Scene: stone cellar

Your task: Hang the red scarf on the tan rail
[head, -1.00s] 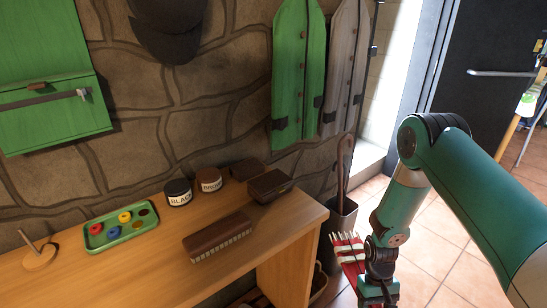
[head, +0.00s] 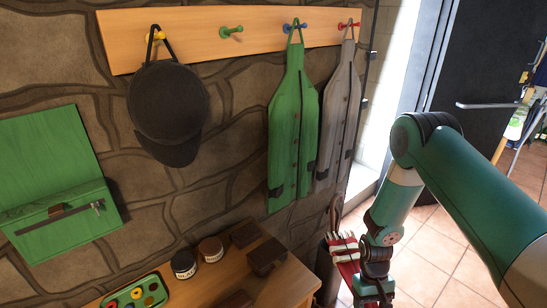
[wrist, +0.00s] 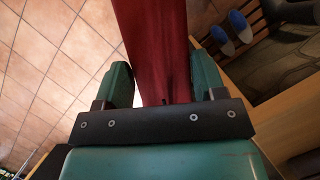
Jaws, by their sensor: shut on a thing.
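The tan rail (head: 190,32) runs along the stone wall at the top of the head view. It has a yellow, a green (head: 231,32), a blue and a red peg. The green peg is bare. My gripper (head: 372,296) is low at the right, beyond the bench's right end and well below the rail. It is shut on the red scarf (head: 345,252), whose white-striped, fringed end shows beside my arm. In the wrist view the scarf (wrist: 155,45) passes between the two fingers. The rest of the scarf is hidden.
A dark cap (head: 168,105) hangs from the yellow peg, a green apron (head: 292,135) from the blue, a grey apron (head: 338,115) from the red. Below are the wooden bench (head: 215,280) with jars and a green tray (head: 135,294), and a green wall box (head: 60,175).

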